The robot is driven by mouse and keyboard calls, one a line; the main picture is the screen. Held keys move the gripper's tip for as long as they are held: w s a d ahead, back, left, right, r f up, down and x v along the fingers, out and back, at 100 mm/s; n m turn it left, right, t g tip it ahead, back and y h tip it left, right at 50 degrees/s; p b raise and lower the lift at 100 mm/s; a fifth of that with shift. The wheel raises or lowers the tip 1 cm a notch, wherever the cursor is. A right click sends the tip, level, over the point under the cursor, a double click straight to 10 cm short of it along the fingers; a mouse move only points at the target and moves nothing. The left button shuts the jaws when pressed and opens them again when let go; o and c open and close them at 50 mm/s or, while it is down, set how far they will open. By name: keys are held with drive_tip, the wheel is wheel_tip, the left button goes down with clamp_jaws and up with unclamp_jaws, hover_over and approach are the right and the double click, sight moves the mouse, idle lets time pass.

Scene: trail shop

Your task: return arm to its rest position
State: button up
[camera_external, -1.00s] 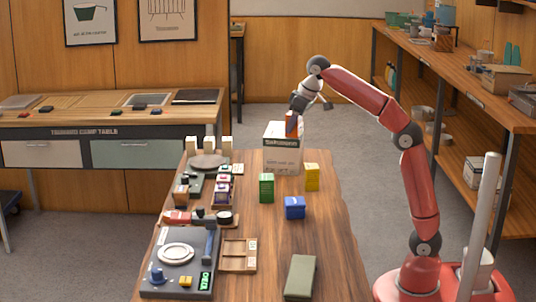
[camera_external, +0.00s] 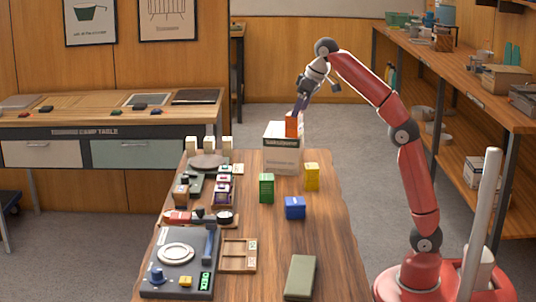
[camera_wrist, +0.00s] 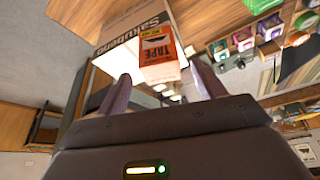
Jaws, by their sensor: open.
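My gripper (camera_external: 299,104) is raised over the far end of the wooden table (camera_external: 270,265), at the upper end of an orange box. In the wrist view its two dark fingers (camera_wrist: 163,84) are apart with nothing held between them. The orange box (camera_external: 292,124), labelled TAPE in the wrist view (camera_wrist: 157,44), is upright at the white and brown carton (camera_external: 282,160). The carton also shows in the wrist view (camera_wrist: 118,55). I cannot tell whether the orange box stands in the carton or on it.
A green box (camera_external: 266,188), a yellow box (camera_external: 311,177) and a blue box (camera_external: 295,208) stand on the table. A grey-green case (camera_external: 300,277) lies near its front. Checkout gear (camera_external: 177,262) fills the left side. Shelves (camera_external: 470,85) line the right wall.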

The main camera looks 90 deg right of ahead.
drive_tip(key=shift+s+a+r, duration=0.1)
drive_tip(key=shift+s+r, duration=0.1)
drive_tip(key=shift+r, duration=0.3)
